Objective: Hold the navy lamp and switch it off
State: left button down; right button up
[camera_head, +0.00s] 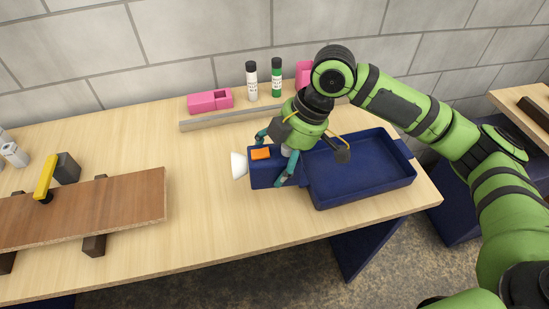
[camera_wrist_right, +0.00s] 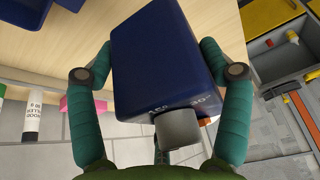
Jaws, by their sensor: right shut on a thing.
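The navy lamp (camera_head: 262,178) is a boxy body with a white cone (camera_head: 239,166) at its left end and an orange switch (camera_head: 260,154) on top. It is at the left end of the navy tray (camera_head: 364,189); I cannot tell whether it touches the table. My right gripper (camera_head: 272,160) comes down over it, shut on the body with a teal finger on each side. In the right wrist view the navy body (camera_wrist_right: 160,55) sits between both fingers, with a grey knob (camera_wrist_right: 180,129) near the palm. Whether the lamp is lit cannot be told. My left gripper is not in view.
A wooden strip (camera_head: 228,118), a pink block (camera_head: 210,100) and two bottles, white-labelled (camera_head: 252,82) and green (camera_head: 277,78), stand behind. A brown board (camera_head: 115,205) on dark supports lies left, with a yellow-handled thing (camera_head: 45,178). The front middle table is clear.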

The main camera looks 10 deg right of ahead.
jog(key=w+a+p, duration=0.3)
jog(key=w+a, duration=0.3)
jog(key=a, duration=0.4)
jog(key=shift+w+p, duration=0.15)
jog(key=shift+p, duration=0.15)
dwell(1.3)
jog(key=shift+f, duration=0.15)
jog(key=shift+f+b, duration=2.05)
jog(key=shift+f, duration=3.25)
jog(key=o, duration=1.3)
jog(key=shift+c, duration=0.2)
jog(key=shift+r, duration=0.1)
jog(key=c, duration=1)
